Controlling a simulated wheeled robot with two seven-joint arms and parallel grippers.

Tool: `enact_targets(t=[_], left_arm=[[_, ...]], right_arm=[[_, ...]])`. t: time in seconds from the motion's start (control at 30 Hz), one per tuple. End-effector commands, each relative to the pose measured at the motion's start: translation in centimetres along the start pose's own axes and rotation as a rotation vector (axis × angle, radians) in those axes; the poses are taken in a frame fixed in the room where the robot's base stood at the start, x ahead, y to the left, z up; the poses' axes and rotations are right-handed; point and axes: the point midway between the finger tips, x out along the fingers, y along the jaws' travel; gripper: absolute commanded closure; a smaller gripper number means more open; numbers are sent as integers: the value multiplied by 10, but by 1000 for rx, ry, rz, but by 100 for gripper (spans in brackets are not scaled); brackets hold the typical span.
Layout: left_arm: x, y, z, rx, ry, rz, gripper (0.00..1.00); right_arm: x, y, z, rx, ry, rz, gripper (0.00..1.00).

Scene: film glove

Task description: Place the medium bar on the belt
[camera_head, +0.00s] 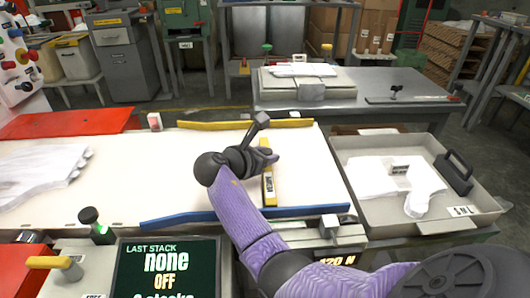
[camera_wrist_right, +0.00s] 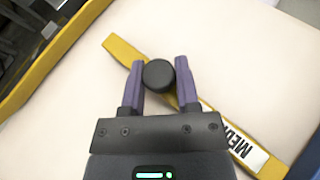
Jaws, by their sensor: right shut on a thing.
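The medium bar (camera_head: 268,188) is a yellow bar with a white label reading MEDIUM. It lies across the white belt (camera_head: 215,145), between its back and front rails; I cannot tell whether it touches the surface. In the right wrist view the bar (camera_wrist_right: 122,50) runs diagonally beneath the fingers, its label at lower right. My right gripper (camera_head: 268,156) is over the bar's middle. Its purple fingers (camera_wrist_right: 160,70) are shut on the bar's round black knob (camera_wrist_right: 159,74). My left gripper is not in view.
A yellow rail (camera_head: 230,124) edges the belt's back and a blue rail (camera_head: 175,218) its front. White gloves (camera_head: 40,172) lie at the belt's left end. A grey tray (camera_head: 455,222) with white gloves and a black-handled block stands right. A dark screen (camera_head: 165,275) is in front.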

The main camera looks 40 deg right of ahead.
Motion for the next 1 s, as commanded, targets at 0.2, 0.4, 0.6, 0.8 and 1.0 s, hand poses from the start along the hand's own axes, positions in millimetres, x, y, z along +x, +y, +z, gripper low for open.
enact_targets(t=[0.2, 0.4, 0.6, 0.8, 1.0], left_arm=[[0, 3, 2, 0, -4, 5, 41], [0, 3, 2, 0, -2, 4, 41], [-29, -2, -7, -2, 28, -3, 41], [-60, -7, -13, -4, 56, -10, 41], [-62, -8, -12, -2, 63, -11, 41]], right_arm=[[1, 0, -1, -1, 0, 0, 27], [0, 0, -1, 0, 0, 0, 25], [-29, 1, 12, 1, 2, 5, 25], [-69, 1, 9, 2, 2, 3, 25], [-76, 0, 2, 1, -1, 0, 25]])
